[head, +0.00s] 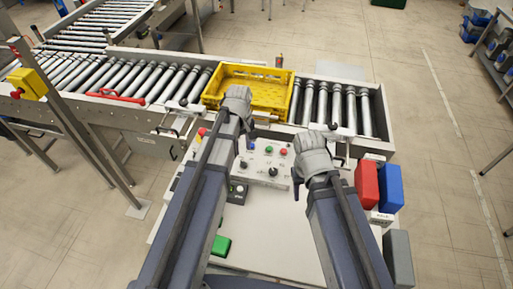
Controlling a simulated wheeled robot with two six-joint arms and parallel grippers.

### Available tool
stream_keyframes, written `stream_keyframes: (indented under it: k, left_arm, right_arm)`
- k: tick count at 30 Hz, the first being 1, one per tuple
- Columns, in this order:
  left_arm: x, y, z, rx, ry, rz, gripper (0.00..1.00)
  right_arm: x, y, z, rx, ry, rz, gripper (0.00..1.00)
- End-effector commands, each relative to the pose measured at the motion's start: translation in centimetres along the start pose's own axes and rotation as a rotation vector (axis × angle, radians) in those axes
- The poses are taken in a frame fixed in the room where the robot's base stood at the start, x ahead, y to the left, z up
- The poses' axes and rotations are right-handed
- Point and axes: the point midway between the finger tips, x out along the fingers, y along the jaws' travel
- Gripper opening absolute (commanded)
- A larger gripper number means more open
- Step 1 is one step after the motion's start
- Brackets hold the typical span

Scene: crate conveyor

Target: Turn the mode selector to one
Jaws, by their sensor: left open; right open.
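The control panel (265,160) lies between my two arms, just in front of the roller conveyor. It carries small red and green buttons and black knobs. One black knob (272,171) is near the panel's front middle, and another (243,164) is close to my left arm. I cannot tell which knob is the mode selector, nor read its setting. My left gripper (238,93) is open over the front edge of the yellow crate, beyond the panel. My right gripper (314,138) is open just right of the panel. Neither appears to hold anything. My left arm hides the panel's left part.
The yellow crate (284,108) sits on the roller conveyor (345,108). Red (367,184) and blue (391,187) bins stand right of my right arm. A green object (220,246) lies by my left arm. A yellow box (28,83) is on a post at left.

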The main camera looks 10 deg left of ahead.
Motion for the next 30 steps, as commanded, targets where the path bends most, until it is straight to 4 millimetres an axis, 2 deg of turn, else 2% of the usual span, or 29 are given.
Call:
stream_keyframes:
  k: [11,25,30]
  left_arm:
    - [0.9,-0.1,-0.1,-0.012,0.0,0.001,0.44]
    - [6.4,0.0,-0.1,-0.01,0.0,0.001,0.44]
    - [7.7,0.0,-0.1,-0.01,0.0,0.001,0.44]
  right_arm:
    - [0.9,-0.1,0.0,-0.002,0.0,0.0,0.5]
    - [6.3,-0.6,-0.3,-0.005,0.0,0.001,0.5]
    - [7.7,-0.7,-0.4,-0.004,0.0,0.001,0.5]
